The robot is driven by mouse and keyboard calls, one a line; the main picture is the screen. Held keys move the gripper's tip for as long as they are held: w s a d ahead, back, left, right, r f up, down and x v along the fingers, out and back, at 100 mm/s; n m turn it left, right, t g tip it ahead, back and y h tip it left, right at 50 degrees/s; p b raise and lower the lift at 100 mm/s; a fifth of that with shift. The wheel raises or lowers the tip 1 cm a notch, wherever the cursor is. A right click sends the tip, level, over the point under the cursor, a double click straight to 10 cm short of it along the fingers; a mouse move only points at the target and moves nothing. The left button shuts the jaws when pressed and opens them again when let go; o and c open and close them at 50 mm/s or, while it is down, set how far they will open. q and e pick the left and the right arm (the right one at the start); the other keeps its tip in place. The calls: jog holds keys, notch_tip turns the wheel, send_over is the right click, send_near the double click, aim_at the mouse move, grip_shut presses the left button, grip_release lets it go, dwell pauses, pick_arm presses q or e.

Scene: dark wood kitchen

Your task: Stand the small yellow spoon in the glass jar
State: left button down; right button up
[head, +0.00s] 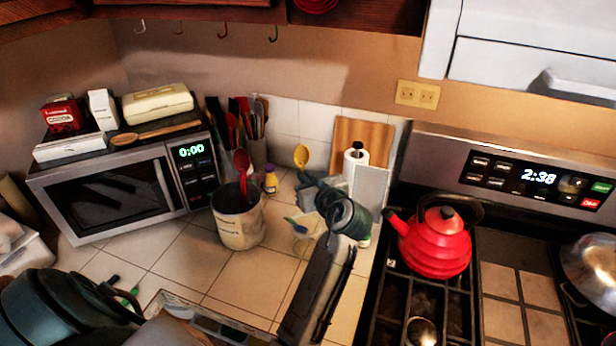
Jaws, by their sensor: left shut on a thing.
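The small yellow spoon (301,155) is held bowl up, its handle running down into the jaws of my left gripper (308,179). That gripper is shut on it. The glass jar (309,229) appears as a clear, faint shape on the tiled counter, below the gripper in the picture. A blue utensil (296,225) shows at the jar; I cannot tell how deep it sits. The yellow spoon is apart from the jar. My gripper and wrist hide part of the counter behind them. My right gripper is not in view.
A cream crock (239,222) with a red spoon stands left of the jar. A small yellow bottle (270,181) is behind it. A wooden board (363,131) leans on the wall. The stove with a red kettle (434,243) is right; a microwave (108,193) is left.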

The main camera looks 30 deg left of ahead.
pick_arm(q)
notch_tip(320, 180, down, 11)
jog(key=b, duration=0.9)
jog(key=shift+d, duration=0.35)
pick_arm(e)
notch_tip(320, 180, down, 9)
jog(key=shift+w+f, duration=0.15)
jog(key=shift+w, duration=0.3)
pick_arm(q)
jog(key=shift+s, duration=0.1)
jog(key=c, duration=1.5)
grip_release()
